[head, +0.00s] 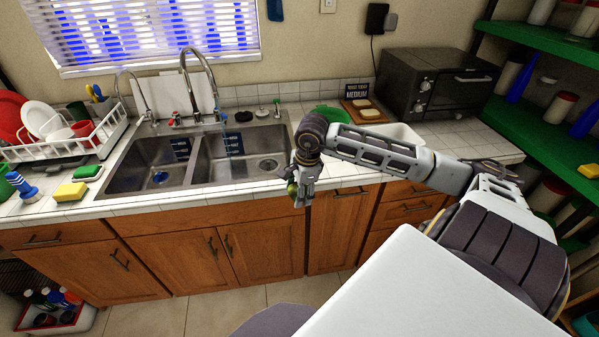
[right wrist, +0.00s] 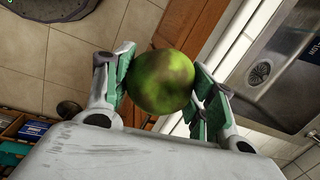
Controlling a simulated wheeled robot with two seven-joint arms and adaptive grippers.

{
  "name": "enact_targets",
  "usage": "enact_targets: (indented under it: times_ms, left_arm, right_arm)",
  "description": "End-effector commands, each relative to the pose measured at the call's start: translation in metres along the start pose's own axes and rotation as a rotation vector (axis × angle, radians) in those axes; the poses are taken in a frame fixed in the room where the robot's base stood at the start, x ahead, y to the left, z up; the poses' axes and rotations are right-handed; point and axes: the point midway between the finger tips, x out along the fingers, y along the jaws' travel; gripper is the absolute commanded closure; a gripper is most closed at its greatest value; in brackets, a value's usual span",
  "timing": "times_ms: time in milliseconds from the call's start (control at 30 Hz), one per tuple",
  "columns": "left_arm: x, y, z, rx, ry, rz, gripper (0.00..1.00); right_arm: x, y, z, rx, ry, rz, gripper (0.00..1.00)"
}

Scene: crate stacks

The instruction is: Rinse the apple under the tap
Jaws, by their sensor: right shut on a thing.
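The apple (right wrist: 162,82) is green with a brownish patch. My right gripper (right wrist: 160,90) is shut on it, with finger pads on both sides. In the head view the right gripper (head: 301,191) hangs by the counter's front edge, right of the sink, and only a small green part of the apple (head: 291,188) shows. The tap (head: 206,60) is a tall curved metal spout behind the double sink (head: 200,187). A thin bluish streak below the spout looks like running water. The apple is apart from this streak. My left gripper is not in view.
A dish rack (head: 75,148) and a yellow sponge (head: 70,191) are left of the sink. A toaster oven (head: 440,82) and a board (head: 364,108) with bread stand at the back right. Green shelves (head: 545,130) line the right wall.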

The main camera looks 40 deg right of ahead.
Motion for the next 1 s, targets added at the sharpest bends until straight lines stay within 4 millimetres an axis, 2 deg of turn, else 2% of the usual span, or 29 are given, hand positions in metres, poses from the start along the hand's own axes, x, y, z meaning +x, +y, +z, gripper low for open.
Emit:
enact_targets:
  times_ms: [400,1000]
  left_arm:
    - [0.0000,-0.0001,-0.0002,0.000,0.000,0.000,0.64]
    - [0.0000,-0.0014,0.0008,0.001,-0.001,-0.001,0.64]
  right_arm:
    - [-0.0005,-0.0005,0.0002,0.172,0.025,-0.018,0.72]
    - [-0.0004,-0.0005,0.0001,0.247,0.035,-0.025,0.72]
